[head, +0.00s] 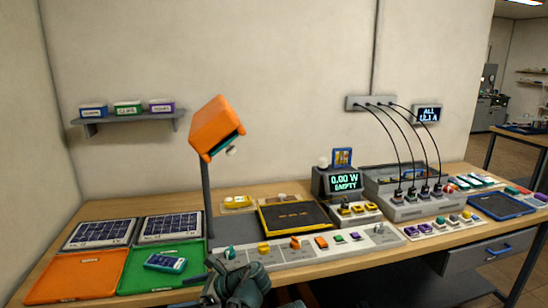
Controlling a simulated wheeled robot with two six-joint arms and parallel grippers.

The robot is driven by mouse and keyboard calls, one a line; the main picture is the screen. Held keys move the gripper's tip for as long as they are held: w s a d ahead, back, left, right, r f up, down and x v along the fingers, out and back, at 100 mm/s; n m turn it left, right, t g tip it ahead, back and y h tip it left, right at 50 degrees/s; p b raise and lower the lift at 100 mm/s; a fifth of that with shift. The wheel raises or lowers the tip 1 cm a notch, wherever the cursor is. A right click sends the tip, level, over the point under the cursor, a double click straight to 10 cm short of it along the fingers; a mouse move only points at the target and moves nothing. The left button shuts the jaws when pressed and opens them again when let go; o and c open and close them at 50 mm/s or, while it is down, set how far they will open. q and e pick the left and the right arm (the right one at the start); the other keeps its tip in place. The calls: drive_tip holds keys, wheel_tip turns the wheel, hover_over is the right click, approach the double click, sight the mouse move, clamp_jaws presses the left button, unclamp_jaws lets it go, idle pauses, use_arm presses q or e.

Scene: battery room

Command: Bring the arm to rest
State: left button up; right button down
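A dark teal part of one of my arms (250,284) shows at the bottom edge, left of the middle. I take it to be my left arm, with a dark narrow gripper part (213,268) at its upper left. This part is in front of the near edge of the bench, beside the green tray (135,281). I cannot tell whether its fingers are open or shut, and I see nothing clearly held. My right gripper does not show.
An orange lamp (217,126) on a post rises behind the arm. A grey strip of coloured parts (350,240) lies along the bench front. An orange tray (77,275) and a teal device (165,262) lie left. A meter reading 0.00 W EMPTY (343,182) stands farther back.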

use_arm(q)
drive_tip(key=s+d+f+n+g+h+p, duration=0.1)
drive_tip(key=s+d+f+n+h+p, duration=0.1)
drive_tip(key=s+d+n+h, duration=0.3)
drive_tip(key=s+d+f+n+g+h+p, duration=0.1)
drive_tip(key=s+d+f+n+h+p, duration=0.2)
drive_tip(key=s+d+n, duration=0.6)
drive_tip(key=d+n+h+p, duration=0.1)
drive_tip(key=d+h+p, duration=0.1)
drive_tip(key=d+h, duration=0.1)
drive_tip(key=shift+s+d+f+h, duration=0.3)
drive_tip(key=shift+d, duration=0.3)
